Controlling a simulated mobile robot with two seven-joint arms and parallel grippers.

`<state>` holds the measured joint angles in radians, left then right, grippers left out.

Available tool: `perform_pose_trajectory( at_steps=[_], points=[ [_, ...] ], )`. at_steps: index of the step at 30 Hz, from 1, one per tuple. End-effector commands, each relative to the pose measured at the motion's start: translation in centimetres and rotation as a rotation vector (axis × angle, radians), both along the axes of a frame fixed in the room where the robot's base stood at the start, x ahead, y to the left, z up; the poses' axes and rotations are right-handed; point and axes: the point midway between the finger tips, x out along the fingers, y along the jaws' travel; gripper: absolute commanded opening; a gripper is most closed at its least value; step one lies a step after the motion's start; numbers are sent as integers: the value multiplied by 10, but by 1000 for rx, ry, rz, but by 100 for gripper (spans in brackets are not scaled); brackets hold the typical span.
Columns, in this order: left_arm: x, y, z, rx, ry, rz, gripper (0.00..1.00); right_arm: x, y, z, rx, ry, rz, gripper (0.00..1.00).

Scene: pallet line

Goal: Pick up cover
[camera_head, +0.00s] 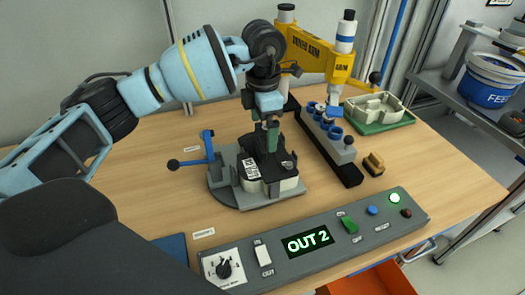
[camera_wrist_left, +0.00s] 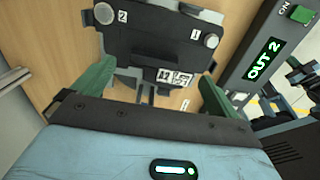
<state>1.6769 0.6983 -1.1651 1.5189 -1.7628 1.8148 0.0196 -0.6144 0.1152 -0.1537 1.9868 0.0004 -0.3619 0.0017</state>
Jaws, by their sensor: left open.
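The dark cover (camera_head: 276,164) sits on a pale housing (camera_head: 290,185) in the fixture (camera_head: 222,190) at the middle of the bench. In the left wrist view the cover (camera_wrist_left: 155,38) shows two round silver knobs marked 1 and 2 and printed labels. My left gripper (camera_head: 272,138) points down right over the cover. In the wrist view its green fingers (camera_wrist_left: 156,75) stand apart on either side of the cover's near part, with nothing held between them. I cannot tell whether the fingers touch the cover. My right gripper is in neither view.
A blue lever (camera_head: 205,155) stands left of the fixture. A green tray (camera_head: 380,125) holds a cream part. A control panel (camera_head: 330,240) reading OUT 2 lies in front.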

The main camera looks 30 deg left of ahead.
Motion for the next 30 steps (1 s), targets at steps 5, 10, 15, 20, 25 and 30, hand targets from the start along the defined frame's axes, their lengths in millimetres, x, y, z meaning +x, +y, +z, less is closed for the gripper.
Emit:
perform_pose_trajectory(
  at_steps=[5, 10, 15, 20, 25, 30],
  points=[
    [0, 0, -11, 0, 0, 0, 98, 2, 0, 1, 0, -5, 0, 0],
    [-1, 3, -20, 1, 1, 1, 98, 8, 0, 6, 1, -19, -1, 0],
    [-2, 10, -43, 1, 1, 1, 98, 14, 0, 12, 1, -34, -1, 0],
    [-2, 9, -60, 1, 1, 1, 98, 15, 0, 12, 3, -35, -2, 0],
    [-2, 9, -63, 1, 1, 1, 98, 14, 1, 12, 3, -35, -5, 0],
    [-2, 9, -63, 1, 1, 1, 92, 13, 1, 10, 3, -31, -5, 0]
  ],
)
